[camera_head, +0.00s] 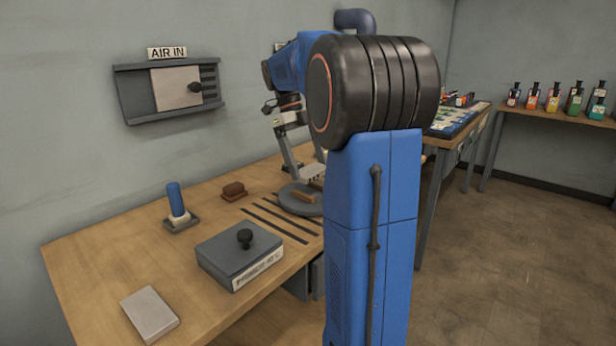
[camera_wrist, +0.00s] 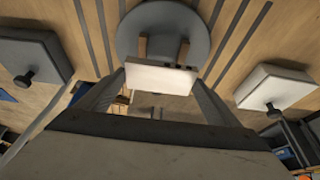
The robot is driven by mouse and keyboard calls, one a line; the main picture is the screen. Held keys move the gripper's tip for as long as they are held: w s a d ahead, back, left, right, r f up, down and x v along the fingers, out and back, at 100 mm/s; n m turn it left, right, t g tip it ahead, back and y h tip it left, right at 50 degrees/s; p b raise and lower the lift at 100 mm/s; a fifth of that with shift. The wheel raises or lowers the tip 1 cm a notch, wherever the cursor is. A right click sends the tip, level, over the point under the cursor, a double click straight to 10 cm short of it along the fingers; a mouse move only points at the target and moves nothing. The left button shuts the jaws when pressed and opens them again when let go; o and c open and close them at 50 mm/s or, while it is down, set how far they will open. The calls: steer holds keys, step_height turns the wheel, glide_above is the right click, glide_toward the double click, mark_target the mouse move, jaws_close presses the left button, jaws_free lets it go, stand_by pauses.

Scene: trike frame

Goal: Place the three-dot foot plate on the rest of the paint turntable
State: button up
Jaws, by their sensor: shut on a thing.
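My gripper (camera_head: 303,157) is shut on a pale plate (camera_head: 313,172), which it holds by its two ends. In the wrist view the plate (camera_wrist: 160,78) spans between the fingers of my gripper (camera_wrist: 158,82). Small dark marks show along its far edge, too small to count surely. The paint turntable (camera_wrist: 165,22) is a round grey disc with two wooden bars as its rest (camera_wrist: 142,47). The plate overlaps the near ends of the bars in that view; I cannot tell whether it touches them. In the head view the turntable (camera_head: 293,203) is partly hidden by my arm.
A grey box with a black knob (camera_head: 238,255) stands on the bench in front of the dark strips (camera_head: 275,222). A blue-handled tool (camera_head: 177,203), a brown block (camera_head: 233,190) and a pale block (camera_head: 150,312) stand apart. Paint bottles (camera_head: 553,97) are on the far right table.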

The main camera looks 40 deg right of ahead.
mark_target(306, 168)
steer(key=shift+f, duration=2)
steer(key=o, duration=1.2)
steer(key=shift+f, duration=0.1)
steer(key=shift+c, duration=0.2)
steer(key=v, duration=1.2)
